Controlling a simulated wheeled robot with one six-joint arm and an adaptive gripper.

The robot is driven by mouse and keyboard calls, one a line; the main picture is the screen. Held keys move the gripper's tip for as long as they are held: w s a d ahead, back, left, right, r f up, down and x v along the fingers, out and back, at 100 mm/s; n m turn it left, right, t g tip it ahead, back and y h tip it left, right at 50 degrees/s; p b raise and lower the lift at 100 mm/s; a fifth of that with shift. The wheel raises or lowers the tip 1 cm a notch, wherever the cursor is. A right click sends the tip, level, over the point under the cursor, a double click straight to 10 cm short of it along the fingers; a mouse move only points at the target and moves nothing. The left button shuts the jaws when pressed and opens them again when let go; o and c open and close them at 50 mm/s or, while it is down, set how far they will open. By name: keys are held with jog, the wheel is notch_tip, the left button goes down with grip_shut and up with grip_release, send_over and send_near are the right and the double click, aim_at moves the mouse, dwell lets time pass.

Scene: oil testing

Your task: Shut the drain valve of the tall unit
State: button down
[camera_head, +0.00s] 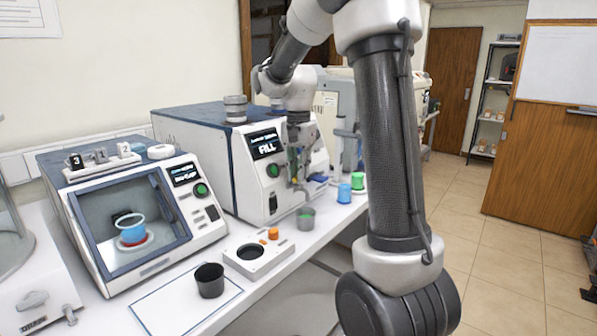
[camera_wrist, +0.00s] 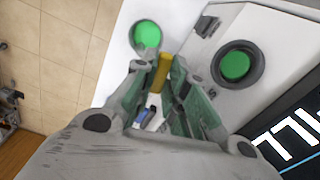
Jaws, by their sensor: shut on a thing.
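The tall unit (camera_head: 231,155) is a white box with a dark blue top and a screen reading FILL. My gripper (camera_head: 295,180) is at its front, just right of the green button (camera_head: 272,170). In the wrist view my gripper (camera_wrist: 157,75) has its fingers closed on a yellow handle (camera_wrist: 161,70), which seems to be the drain valve's. The valve body is mostly hidden by the fingers. A clear cup with green contents (camera_head: 306,217) stands on the bench below; its green top (camera_wrist: 147,35) shows beyond the fingertips in the wrist view.
A lower unit with a window (camera_head: 133,222) holding a blue cup stands at left. A dark cup (camera_head: 209,280) and a white block with a round hole (camera_head: 258,262) sit in front. Blue (camera_head: 344,193) and green (camera_head: 357,181) cups stand right of my gripper.

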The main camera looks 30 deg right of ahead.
jog(key=shift+m, duration=1)
jog(key=c, duration=1.4)
grip_release()
jog(key=shift+c, duration=0.2)
jog(key=shift+r, duration=0.1)
notch_tip(320, 180, up, 12)
